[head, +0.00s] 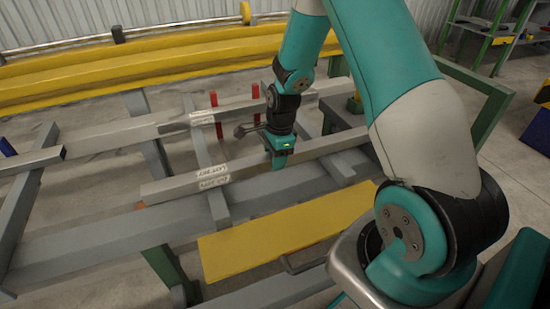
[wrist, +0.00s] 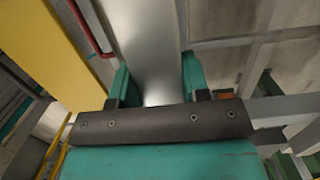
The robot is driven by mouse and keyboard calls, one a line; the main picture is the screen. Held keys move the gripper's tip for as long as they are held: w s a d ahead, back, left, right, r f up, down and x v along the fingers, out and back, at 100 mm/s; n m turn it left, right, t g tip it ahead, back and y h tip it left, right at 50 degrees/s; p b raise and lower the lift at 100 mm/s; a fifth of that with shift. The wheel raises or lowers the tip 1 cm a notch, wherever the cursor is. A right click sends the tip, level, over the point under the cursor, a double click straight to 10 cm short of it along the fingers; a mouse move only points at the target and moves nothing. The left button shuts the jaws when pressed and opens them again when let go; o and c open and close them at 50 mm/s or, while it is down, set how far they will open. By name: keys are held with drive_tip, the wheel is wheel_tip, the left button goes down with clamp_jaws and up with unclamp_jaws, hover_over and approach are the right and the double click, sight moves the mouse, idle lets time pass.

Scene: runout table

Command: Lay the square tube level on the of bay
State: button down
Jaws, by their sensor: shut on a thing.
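A grey square tube (head: 182,186) with white labels runs across the rack bars (head: 205,150) in the head view, rising slightly toward the right in the picture. My gripper (head: 279,161) points down and is shut on it to the right of the labels. In the wrist view the tube (wrist: 150,45) lies between the two teal fingers (wrist: 155,80). I cannot tell whether its underside touches the bars. No bay marking is readable; two red posts (head: 216,112) stand behind the held tube.
A second labelled grey tube (head: 130,133) lies farther back. A yellow plate (head: 285,240) is in front, and a long yellow beam (head: 120,72) runs behind the rack. A green frame (head: 487,105) stands at the right. Gaps between the bars show floor.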

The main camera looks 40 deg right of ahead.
drive_tip(key=shift+f, duration=0.4)
drive_tip(key=c, duration=0.6)
unclamp_jaws()
drive_tip(key=shift+r, duration=0.15)
wheel_tip(320, 180, up, 12)
drive_tip(key=d+r+p, duration=0.1)
drive_tip(key=p, duration=0.2)
drive_tip(key=s+a+r+n+y, duration=0.1)
drive_tip(key=s+a+r+n, duration=0.2)
drive_tip(key=a+r+n, duration=0.3)
drive_tip(key=s+a+r+n, duration=0.3)
drive_tip(key=a+n, duration=0.3)
drive_tip(key=a, duration=0.2)
drive_tip(key=s+a+r+n+y, duration=0.1)
drive_tip(key=s+a+r+n, duration=0.2)
drive_tip(key=s+n, duration=0.5)
drive_tip(key=s+a+r+n, duration=0.3)
drive_tip(key=s+a+n, duration=0.3)
drive_tip(key=s+n, duration=0.2)
drive_tip(key=shift+a+y, duration=0.25)
drive_tip(key=shift+y, duration=0.15)
